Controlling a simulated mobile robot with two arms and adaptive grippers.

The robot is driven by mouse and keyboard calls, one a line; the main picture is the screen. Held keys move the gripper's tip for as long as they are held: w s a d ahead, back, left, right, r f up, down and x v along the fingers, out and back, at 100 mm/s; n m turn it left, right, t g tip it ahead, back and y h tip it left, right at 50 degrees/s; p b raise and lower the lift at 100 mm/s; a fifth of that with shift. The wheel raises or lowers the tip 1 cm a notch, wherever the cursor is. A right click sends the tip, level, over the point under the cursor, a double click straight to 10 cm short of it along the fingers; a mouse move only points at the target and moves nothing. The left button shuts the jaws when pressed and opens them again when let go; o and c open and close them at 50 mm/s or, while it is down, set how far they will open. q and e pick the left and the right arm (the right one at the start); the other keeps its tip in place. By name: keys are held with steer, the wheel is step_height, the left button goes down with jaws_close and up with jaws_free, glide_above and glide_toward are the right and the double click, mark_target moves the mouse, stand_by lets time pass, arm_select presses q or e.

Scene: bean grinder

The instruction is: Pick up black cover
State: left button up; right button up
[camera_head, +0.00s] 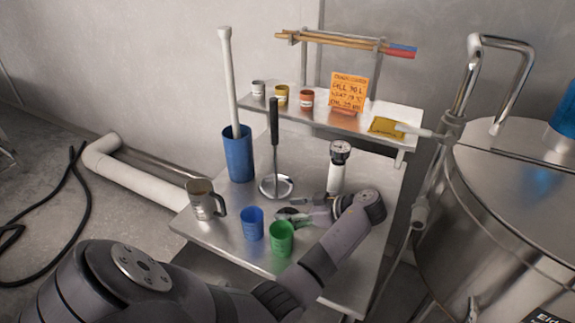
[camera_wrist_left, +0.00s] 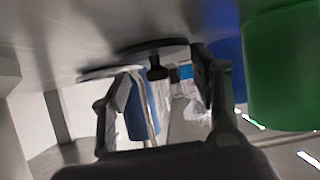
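The black cover (camera_wrist_left: 152,48) shows in the left wrist view as a dark disc with a dark knob, resting on the metal table, which appears inverted there. In the head view a dark piece that appears to be the cover (camera_head: 287,213) is mostly hidden at my gripper's tip. My left gripper (camera_head: 300,213) is low over the table and points left. In the wrist view its two fingers (camera_wrist_left: 163,95) are spread apart, with the cover's knob in line between them and nothing clearly gripped. Whether the fingers touch the cover cannot be told. My right gripper is not in view.
A blue cup (camera_head: 252,224) and a green cup (camera_head: 281,240) stand close in front of the gripper. A metal mug (camera_head: 203,200), a ladle (camera_head: 276,186), a tall blue container (camera_head: 239,155) and a white cylinder with gauge (camera_head: 336,172) stand around it. A shelf (camera_head: 360,128) is behind.

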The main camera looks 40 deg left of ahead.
arm_select(q)
steer(key=c, duration=0.8)
steer(key=shift+r, duration=0.1)
